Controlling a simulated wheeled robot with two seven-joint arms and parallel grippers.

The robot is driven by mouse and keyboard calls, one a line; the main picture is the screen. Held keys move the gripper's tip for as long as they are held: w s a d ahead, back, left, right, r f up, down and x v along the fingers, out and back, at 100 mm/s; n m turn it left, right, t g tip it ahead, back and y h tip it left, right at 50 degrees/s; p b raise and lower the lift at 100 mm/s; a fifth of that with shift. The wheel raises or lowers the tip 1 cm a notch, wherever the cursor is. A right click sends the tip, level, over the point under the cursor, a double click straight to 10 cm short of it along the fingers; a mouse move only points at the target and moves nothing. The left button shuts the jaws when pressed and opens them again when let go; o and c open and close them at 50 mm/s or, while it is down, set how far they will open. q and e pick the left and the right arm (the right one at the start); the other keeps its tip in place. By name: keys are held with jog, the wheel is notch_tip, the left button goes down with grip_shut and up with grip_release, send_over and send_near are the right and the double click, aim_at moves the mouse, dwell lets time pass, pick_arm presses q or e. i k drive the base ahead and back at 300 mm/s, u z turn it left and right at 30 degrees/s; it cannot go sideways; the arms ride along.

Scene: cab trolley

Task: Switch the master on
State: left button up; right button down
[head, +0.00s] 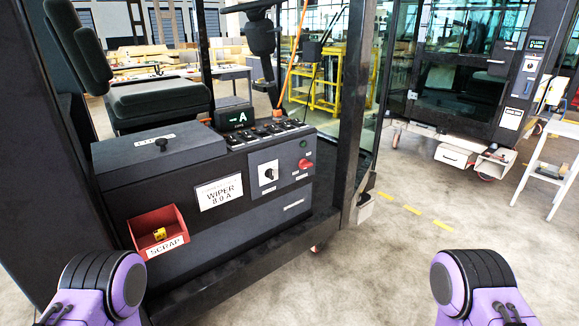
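A dark cab console (220,185) stands left of centre. Its front face has a black rotary knob on a white plate (268,174) and a red switch (306,164) to the right of it. Small labels sit near both, too small to read, so I cannot tell which is the master. A small display (234,117) on top shows a green "A". A row of small black switches (268,132) lies beside it. Only purple and black links of my two arms show at the bottom left and bottom right; neither gripper is in view.
A red bin labelled SCRAP (158,232) holds a small yellow item. A WIPER 80A label (219,193) is on the face. A black seat (150,95) is behind the console and a dark post (352,100) on its right. Floor at right is mostly clear.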

aim_at(303, 164)
jog(key=u, duration=0.15)
jog(key=k, duration=0.3)
jog(key=z, duration=0.85)
jog(key=i, duration=1)
jog(key=z, duration=0.3)
